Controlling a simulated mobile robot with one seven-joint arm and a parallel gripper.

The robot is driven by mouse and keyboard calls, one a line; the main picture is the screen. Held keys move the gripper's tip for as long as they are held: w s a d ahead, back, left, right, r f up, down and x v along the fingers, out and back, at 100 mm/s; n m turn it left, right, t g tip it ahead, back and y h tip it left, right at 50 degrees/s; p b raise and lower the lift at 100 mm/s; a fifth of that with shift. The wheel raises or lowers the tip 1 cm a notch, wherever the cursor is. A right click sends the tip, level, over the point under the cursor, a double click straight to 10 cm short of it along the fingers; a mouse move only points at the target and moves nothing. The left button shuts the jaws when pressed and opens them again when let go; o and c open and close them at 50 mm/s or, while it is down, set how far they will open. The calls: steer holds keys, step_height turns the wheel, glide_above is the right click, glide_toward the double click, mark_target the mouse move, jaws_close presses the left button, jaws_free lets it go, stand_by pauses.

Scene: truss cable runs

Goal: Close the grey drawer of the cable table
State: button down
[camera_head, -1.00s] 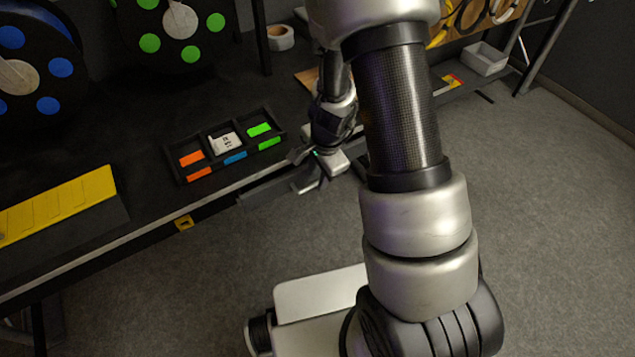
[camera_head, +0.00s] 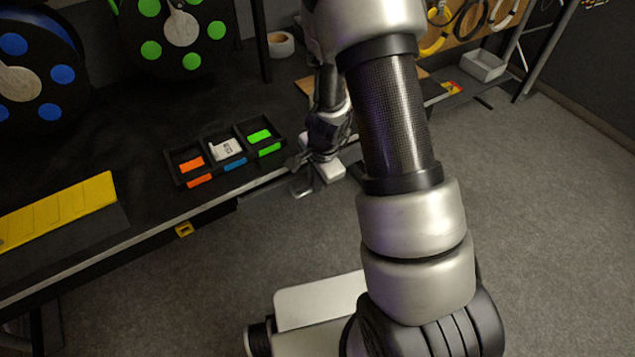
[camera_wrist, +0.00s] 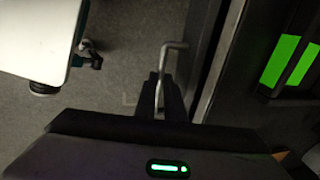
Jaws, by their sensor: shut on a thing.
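The cable table (camera_head: 90,222) is a long dark bench with a light front edge. The grey drawer (camera_head: 262,193) is a dark grey strip just under that edge, right of the middle, partly hidden by my arm. In the wrist view the drawer front (camera_wrist: 197,50) runs up and down beside the table edge, close to it. Its bent metal handle (camera_wrist: 164,62) lies between my fingers. My gripper (camera_wrist: 160,92) is shut on the handle. In the head view my gripper (camera_head: 300,165) is at the table's front edge, mostly hidden by my wrist.
A three-part tray (camera_head: 190,181) with orange, white and green items stands near the table edge, left of my gripper. Cable reels (camera_head: 180,28) and a tape roll (camera_head: 281,44) stand behind. The floor (camera_head: 545,200) at right is clear.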

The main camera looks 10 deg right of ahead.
mark_target(307, 178)
steer(key=shift+w+a+r+p, duration=0.1)
steer(key=shift+w+a+p, duration=0.2)
steer(key=shift+w, duration=0.55)
steer(key=shift+w+a+p, duration=0.25)
steer(key=shift+w+p, duration=0.05)
steer(key=shift+w, duration=0.55)
steer(key=c, duration=1.8)
jaws_free()
steer(key=shift+c, duration=0.2)
steer(key=s+r+p, duration=0.1)
steer(key=r+p, duration=0.1)
steer(key=r, duration=0.6)
steer(key=s+d+r+p, duration=0.1)
steer(key=s+r+p, duration=0.1)
steer(key=r, duration=0.7)
steer(key=shift+s+p, duration=0.2)
steer(key=shift+p, duration=0.4)
